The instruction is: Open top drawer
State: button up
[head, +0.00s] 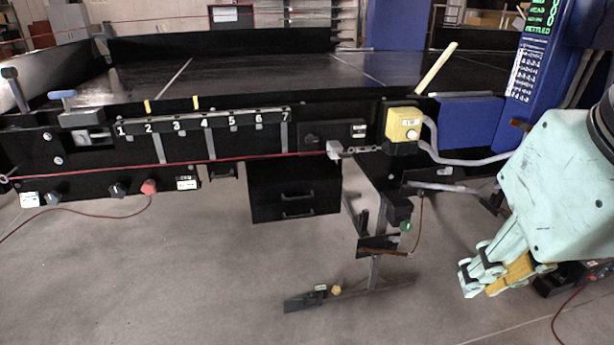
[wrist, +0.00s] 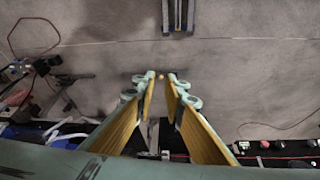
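A black two-drawer cabinet (head: 262,205) hangs under the front of the black conveyor table, left of centre in the head view. Its top drawer (head: 325,190) looks closed, with a thin bar handle (head: 296,196) on its front. The lower drawer, with a similar handle, also looks closed. My gripper (head: 484,284) is mint green with yellow inner pads. It is at the lower right, well apart from the cabinet and pointing down-left. In the wrist view my gripper (wrist: 161,77) shows a gap between its fingers with nothing in it. The drawers cannot be made out there.
A yellow box (head: 404,124) with a grey cable sits on the table's front edge. Below it stand a metal leg and foot with a bracket (head: 380,244), between my gripper and the cabinet. A red cord (head: 230,157) runs along the front. The floor before the cabinet is clear.

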jog(key=w+a+f+n+t+p, duration=0.1)
jog(key=w+a+n+t+p, duration=0.15)
jog(key=w, duration=1.05)
jog(key=w+a+f+n+t+y+p, duration=0.1)
jog(key=w+a+n, duration=0.2)
jog(key=w, duration=1.1)
jog(key=w+a+f+n+t+p, duration=0.1)
jog(key=w+a+n, duration=0.2)
jog(key=w, duration=1)
jog(key=w+a+f+n+t+p, duration=0.1)
jog(key=w+a+f+n, duration=0.15)
jog(key=w, duration=0.25)
jog(key=w+a+f+n+t+y+p, duration=0.1)
jog(key=w+a+f, duration=0.2)
jog(key=w+f, duration=0.15)
jog(key=w+a+f+n+t+p, duration=0.1)
jog(key=w+a+f, duration=0.15)
jog(key=w, duration=0.35)
jog(key=n+t+y+p, duration=0.1)
jog(key=n+t+y, duration=0.1)
jog(key=n+t, duration=0.35)
send_near(300, 198)
notch_tip(300, 198, up, 2)
jog(key=s+n+g, duration=0.2)
jog(key=s, duration=0.1)
jog(key=shift+d+r, duration=0.1)
jog(key=shift+d, duration=0.3)
jog(key=shift+w, duration=0.1)
jog(key=shift+x, duration=6.8)
